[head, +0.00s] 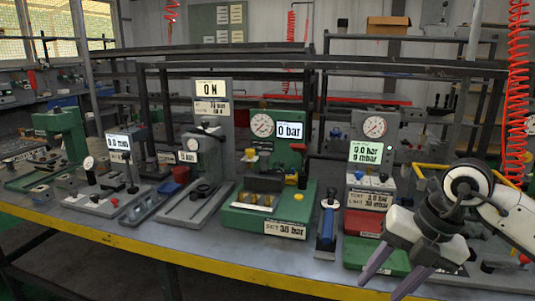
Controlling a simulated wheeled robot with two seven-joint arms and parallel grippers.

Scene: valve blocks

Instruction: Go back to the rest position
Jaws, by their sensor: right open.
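My right gripper (396,281) is at the lower right, in front of the bench's front edge. Its fingers point down and to the left, stand apart and hold nothing. The right arm comes in from the right edge and hides part of the bench behind it. My left gripper is not in view.
The bench (150,250) has a yellow front edge. On it stand a green station (270,215) reading 0 bar, a station reading 0 N (213,130), and a gauge station (370,150) close behind my right gripper. A red coiled hose (517,90) hangs at right.

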